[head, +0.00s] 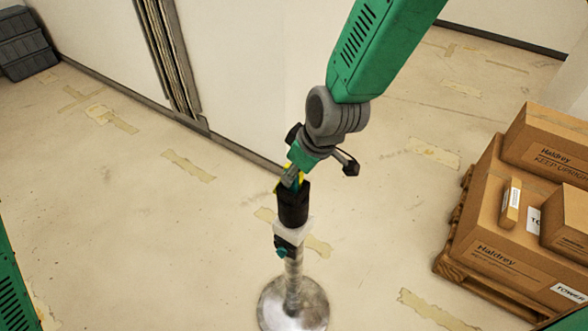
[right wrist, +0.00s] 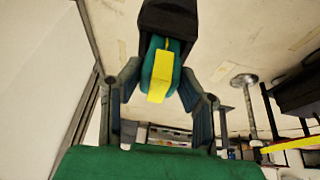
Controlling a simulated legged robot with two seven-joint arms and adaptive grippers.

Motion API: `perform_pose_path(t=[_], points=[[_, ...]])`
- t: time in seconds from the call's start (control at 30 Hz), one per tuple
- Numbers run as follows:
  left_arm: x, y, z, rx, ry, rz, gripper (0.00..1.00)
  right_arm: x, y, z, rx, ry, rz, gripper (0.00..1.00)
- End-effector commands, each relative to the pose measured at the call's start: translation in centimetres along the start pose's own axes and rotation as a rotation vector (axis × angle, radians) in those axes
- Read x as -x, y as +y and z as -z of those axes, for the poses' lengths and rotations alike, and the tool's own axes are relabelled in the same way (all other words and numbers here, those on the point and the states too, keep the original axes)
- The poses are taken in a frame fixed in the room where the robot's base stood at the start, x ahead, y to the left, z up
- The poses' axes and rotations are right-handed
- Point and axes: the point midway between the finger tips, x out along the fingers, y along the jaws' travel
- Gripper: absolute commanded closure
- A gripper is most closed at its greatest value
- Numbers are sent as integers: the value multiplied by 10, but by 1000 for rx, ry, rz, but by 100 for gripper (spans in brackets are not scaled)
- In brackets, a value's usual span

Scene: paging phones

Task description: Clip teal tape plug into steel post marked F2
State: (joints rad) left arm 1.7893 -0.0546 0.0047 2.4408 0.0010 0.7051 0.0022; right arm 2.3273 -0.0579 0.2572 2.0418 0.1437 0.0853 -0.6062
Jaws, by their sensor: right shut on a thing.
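The steel post (head: 293,282) stands upright on a round base (head: 268,300) in the middle of the head view, with a black head (head: 293,205) on top. A white plate sits below the head; no F2 marking is readable. The teal plug (right wrist: 146,72) with a yellow piece (right wrist: 160,78) shows in the right wrist view, its far end against or inside the black head (right wrist: 166,18). How deep it sits is hidden. My right gripper (head: 291,180) is right above the head, its fingers (right wrist: 160,88) shut on the plug. My left gripper is out of view.
A pallet of cardboard boxes (head: 500,250) stands at the right of the head view. A white wall (head: 235,70) is behind the post. The floor around the base is clear. Another post (right wrist: 249,112) with a yellow belt (right wrist: 290,145) shows in the right wrist view.

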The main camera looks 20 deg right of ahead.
Motion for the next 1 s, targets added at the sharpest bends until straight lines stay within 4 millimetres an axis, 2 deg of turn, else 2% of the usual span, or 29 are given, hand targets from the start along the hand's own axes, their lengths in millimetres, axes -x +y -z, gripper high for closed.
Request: perform_pose_path(t=[0.03, 0.07, 0.1, 0.37, 1.0], points=[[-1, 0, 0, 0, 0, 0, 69, -1, 0, 0, 0, 0, 0, 99], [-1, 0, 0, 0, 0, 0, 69, -2, 0, 0, 0, 0, 0, 66], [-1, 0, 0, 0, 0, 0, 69, -1, 0, 0, 0, 0, 0, 61], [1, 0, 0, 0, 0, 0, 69, 0, 0, 0, 0, 0, 0, 61], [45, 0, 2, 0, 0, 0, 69, 52, 0, 1, -1, 0, 0, 61]])
